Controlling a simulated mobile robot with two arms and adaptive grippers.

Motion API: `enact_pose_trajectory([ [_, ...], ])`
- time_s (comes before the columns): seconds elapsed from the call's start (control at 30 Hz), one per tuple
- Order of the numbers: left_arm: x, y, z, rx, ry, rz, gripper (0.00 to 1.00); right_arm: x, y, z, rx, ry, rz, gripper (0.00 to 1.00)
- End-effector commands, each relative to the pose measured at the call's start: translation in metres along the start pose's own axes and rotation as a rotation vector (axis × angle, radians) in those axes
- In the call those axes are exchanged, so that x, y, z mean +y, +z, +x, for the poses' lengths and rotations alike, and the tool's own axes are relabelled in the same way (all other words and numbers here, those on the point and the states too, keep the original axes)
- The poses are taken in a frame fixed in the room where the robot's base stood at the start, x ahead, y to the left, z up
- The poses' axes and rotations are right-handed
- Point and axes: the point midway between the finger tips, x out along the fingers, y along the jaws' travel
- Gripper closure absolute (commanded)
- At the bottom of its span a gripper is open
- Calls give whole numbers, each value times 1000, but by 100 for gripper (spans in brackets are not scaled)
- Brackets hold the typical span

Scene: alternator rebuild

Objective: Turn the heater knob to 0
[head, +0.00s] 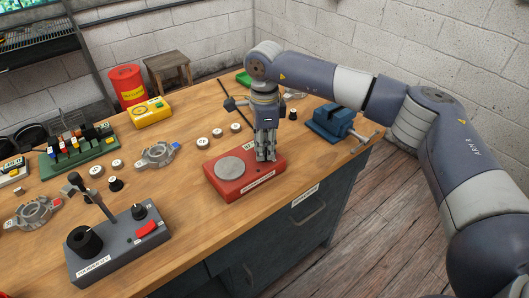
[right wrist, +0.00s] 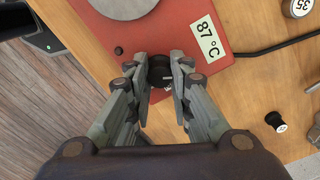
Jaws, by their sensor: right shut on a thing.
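The red heater (head: 232,192) sits on the wooden bench, with a round grey plate (head: 229,168) on top. My right gripper (head: 265,156) points down over its right end. In the right wrist view the gripper (right wrist: 159,72) is shut on the dark heater knob (right wrist: 160,78), with one finger on each side. A pale mark shows on the knob, but its setting is too small to read. The heater also shows in this view (right wrist: 180,20), with a label reading 87 °C (right wrist: 208,40). My left gripper is not in view.
A blue vise (head: 331,124) stands at the bench's right edge. A dark cable (right wrist: 275,47) runs from the heater.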

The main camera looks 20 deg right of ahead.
Motion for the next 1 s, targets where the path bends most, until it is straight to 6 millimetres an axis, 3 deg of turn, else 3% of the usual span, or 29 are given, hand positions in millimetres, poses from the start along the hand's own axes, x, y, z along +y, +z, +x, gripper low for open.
enact_pose_trajectory([
  [0.5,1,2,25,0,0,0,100,-1,0,0,-1,-2,-390,100],
  [1.0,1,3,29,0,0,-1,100,-1,0,-1,-1,-3,-499,100],
])
